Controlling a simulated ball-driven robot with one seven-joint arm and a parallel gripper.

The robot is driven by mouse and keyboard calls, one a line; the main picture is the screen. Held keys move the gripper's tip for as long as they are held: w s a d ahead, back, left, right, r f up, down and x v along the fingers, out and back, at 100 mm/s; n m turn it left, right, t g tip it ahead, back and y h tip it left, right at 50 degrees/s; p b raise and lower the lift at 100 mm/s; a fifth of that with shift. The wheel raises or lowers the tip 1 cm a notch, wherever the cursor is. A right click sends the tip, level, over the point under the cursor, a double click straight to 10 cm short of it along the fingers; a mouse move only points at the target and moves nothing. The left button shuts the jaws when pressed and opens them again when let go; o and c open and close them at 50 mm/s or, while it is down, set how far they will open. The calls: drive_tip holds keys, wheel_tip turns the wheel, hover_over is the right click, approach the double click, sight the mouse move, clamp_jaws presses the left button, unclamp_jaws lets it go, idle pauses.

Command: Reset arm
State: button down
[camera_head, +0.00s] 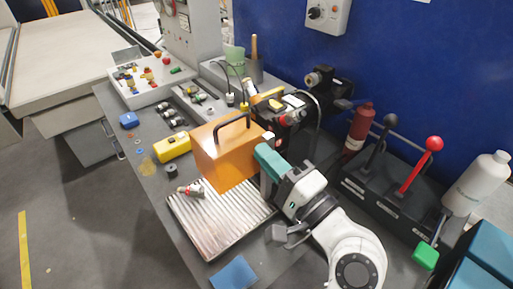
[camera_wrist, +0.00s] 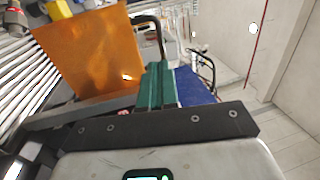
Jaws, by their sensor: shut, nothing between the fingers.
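My arm reaches in from the lower right in the head view. My gripper (camera_head: 267,158) has teal fingers pressed together with nothing between them. It is beside the right side of an orange box (camera_head: 222,158) with a dark handle; I cannot tell whether they touch. In the wrist view the shut fingers (camera_wrist: 155,86) point away from the camera, and the orange box (camera_wrist: 90,55) fills the left, its dark handle close to the fingertips.
A ribbed metal tray (camera_head: 220,225) lies under and in front of the box, with a small metal fitting (camera_head: 192,190) on it. A lever box (camera_head: 385,205), red bottle (camera_head: 360,125) and white bottle (camera_head: 475,185) stand right. A blue pad (camera_head: 233,273) lies in front.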

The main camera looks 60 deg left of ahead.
drive_tip(key=b+v, duration=0.1)
drive_tip(key=v, duration=0.5)
drive_tip(key=shift+d, duration=0.25)
drive_tip(key=shift+w, duration=0.15)
